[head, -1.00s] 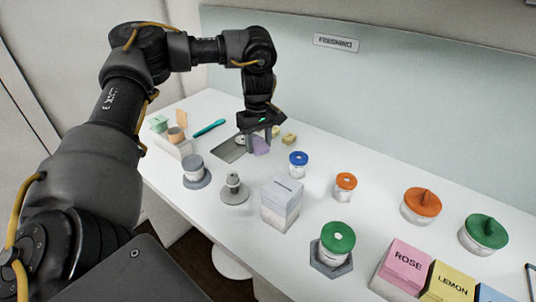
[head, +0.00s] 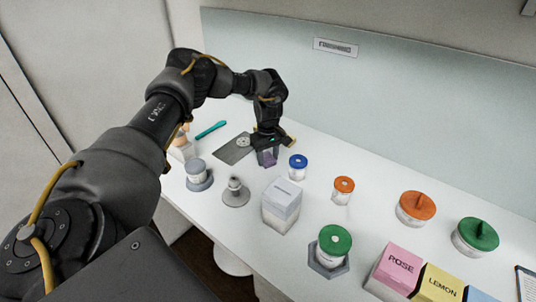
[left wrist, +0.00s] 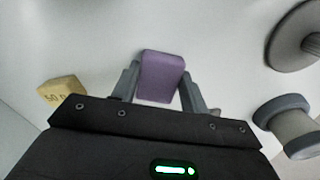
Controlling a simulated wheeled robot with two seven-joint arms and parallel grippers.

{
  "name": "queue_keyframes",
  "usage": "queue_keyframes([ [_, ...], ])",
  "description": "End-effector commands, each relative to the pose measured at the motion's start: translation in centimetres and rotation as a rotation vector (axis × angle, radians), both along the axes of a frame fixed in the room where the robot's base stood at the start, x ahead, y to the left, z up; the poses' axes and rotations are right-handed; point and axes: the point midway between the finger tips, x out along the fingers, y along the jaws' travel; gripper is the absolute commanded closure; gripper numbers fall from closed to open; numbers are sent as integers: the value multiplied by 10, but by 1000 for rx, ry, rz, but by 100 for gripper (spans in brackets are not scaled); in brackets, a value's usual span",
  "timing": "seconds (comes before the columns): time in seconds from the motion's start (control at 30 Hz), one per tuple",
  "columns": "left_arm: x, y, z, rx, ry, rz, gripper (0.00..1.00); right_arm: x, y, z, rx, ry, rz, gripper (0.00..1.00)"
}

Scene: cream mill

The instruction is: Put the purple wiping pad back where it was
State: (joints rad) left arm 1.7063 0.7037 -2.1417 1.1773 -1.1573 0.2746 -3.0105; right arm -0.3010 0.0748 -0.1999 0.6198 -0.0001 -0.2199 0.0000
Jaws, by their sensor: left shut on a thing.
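The purple wiping pad (left wrist: 161,77) is a small rounded block between the two fingers of my left gripper (left wrist: 160,92) in the left wrist view. The gripper is shut on it. In the head view the pad (head: 269,158) shows at the fingertips of my left gripper (head: 268,156), over the white table, to the left of a blue-lidded jar (head: 298,165). I cannot tell whether the pad touches the table. My right gripper is not in view.
A dark grey flat plate (head: 233,150) lies left of the pad, with a teal tool (head: 211,130) behind it. A grey knobbed piece (head: 235,192), a grey jar (head: 196,174) and a white box (head: 282,205) stand nearer. A yellow weight (left wrist: 61,91) lies beside the gripper.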

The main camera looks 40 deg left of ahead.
Motion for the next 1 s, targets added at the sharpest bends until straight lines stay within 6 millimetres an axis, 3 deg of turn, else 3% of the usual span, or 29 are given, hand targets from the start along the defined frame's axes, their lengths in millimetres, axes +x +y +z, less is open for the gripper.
queue_keyframes([
  [0.37,0,0,-5,0,-1,0,81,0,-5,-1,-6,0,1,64],
  [0.4,0,0,-4,0,-1,0,51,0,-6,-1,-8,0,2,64],
  [0.53,0,0,-4,0,-1,0,34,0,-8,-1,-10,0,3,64],
  [0.83,0,0,-2,0,-1,0,34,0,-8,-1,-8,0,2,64],
  [1.0,1,0,15,-1,-5,-1,34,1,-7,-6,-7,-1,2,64],
])
